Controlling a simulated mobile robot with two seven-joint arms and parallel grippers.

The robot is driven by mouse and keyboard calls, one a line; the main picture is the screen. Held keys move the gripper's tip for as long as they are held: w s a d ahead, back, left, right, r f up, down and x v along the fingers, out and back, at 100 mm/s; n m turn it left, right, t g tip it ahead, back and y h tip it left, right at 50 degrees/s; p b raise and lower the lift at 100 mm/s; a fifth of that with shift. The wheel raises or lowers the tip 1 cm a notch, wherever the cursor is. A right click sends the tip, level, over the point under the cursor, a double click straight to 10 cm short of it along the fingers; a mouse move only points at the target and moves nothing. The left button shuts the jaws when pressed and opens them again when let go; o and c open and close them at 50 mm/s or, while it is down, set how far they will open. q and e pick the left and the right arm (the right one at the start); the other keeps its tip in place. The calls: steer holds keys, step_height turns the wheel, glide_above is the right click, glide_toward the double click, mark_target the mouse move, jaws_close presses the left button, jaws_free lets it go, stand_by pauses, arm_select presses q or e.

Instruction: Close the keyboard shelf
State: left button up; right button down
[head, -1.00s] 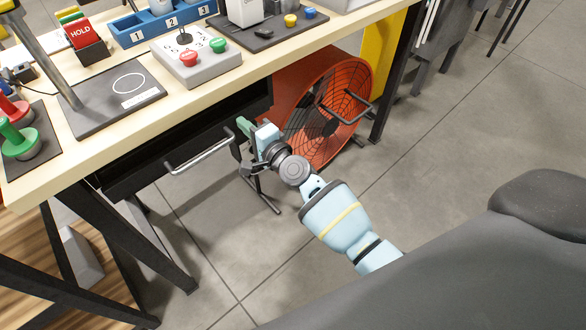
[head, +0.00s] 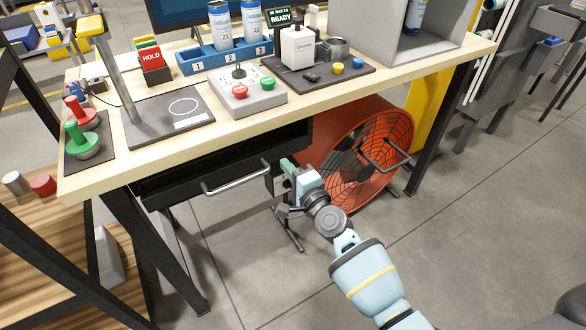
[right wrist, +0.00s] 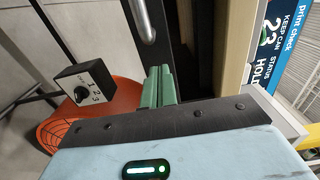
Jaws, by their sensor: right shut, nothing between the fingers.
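The keyboard shelf (head: 225,190) is a black drawer-like unit under the front edge of the wooden table, with a silver bar handle (head: 236,178) on its front. A dark gap shows between the shelf front and the tabletop. My right gripper (head: 287,166) is just right of the shelf's right end, with its green fingers together and empty. In the right wrist view the shut fingers (right wrist: 158,74) point toward the dark shelf edge, beside the handle (right wrist: 143,20). I cannot tell whether they touch the shelf. My left gripper is out of view.
An orange fan (head: 360,155) stands on the floor behind my right gripper. A small box with a numbered knob (right wrist: 85,82) shows beside the fingers in the right wrist view. The wooden table (head: 330,105) holds a button box (head: 245,95) and a can rack (head: 225,57).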

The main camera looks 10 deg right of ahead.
arm_select(q)
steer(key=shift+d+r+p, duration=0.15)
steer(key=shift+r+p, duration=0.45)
steer(key=shift+p, duration=0.05)
arm_select(e)
steer(key=v, duration=1)
steer(key=shift+s+d, duration=0.15)
steer(key=shift+s, duration=0.15)
steer(key=shift+f, duration=0.1)
